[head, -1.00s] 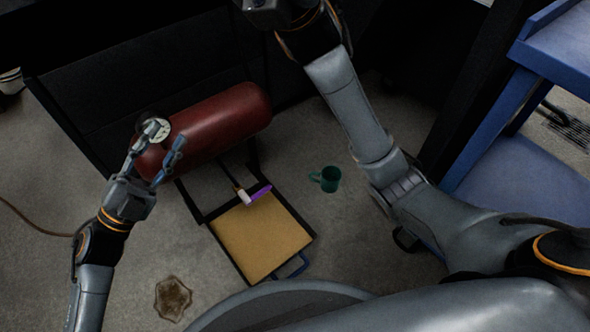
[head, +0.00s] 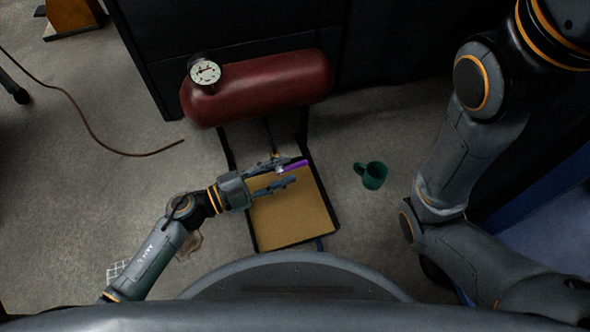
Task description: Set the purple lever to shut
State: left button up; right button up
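The purple lever (head: 294,165) shows just above the tan board in the black frame, at the end of a thin pipe from the red tank (head: 262,88). It points right and slightly up in the picture. My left gripper (head: 293,172) is open, its fingers reaching right over the board. The upper fingertip is close to the lever and overlaps its left part; I cannot tell whether they touch. The fingers also hide part of the valve at the lever's base. My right arm is at the right, and its gripper is out of the picture.
A round gauge (head: 205,72) sits on the tank's left end. A green mug (head: 371,175) stands on the floor right of the tan board (head: 295,222). A brown hose (head: 112,147) lies at left. A dark cabinet stands behind the tank.

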aim_at(284, 171)
pick_arm(q)
jog(key=shift+b+x, duration=0.55)
jog(key=shift+x, duration=1.3)
jog(key=shift+r, duration=0.1)
grip_shut()
